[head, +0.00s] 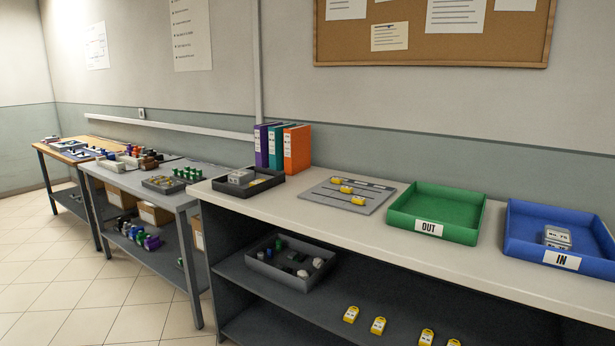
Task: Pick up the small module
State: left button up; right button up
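I cannot tell for sure which object is the small module. Grey box-like pieces with a label sit in the blue IN tray (521,225); the upper one (558,234) appears stacked on another. Small yellow pieces (346,188) lie on a grey board (318,194) on the near counter. Similar yellow-and-white pieces (378,326) stand on the shelf below. A grey-white block (241,176) sits in a dark tray (268,189) at the counter's left end. Neither of my grippers is in view.
The green OUT tray (404,222) looks empty. Three binders (297,149) stand against the wall. A grey bin (262,271) of small parts is on the shelf under the counter (345,240). More tables with parts stand at left; the tiled floor (90,300) before them is clear.

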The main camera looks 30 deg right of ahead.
aim_at(245, 176)
jog(key=z, duration=0.45)
jog(key=i+j+u, duration=0.25)
jog(key=i, duration=0.35)
jog(key=i+u, duration=0.3)
jog(key=i, duration=0.3)
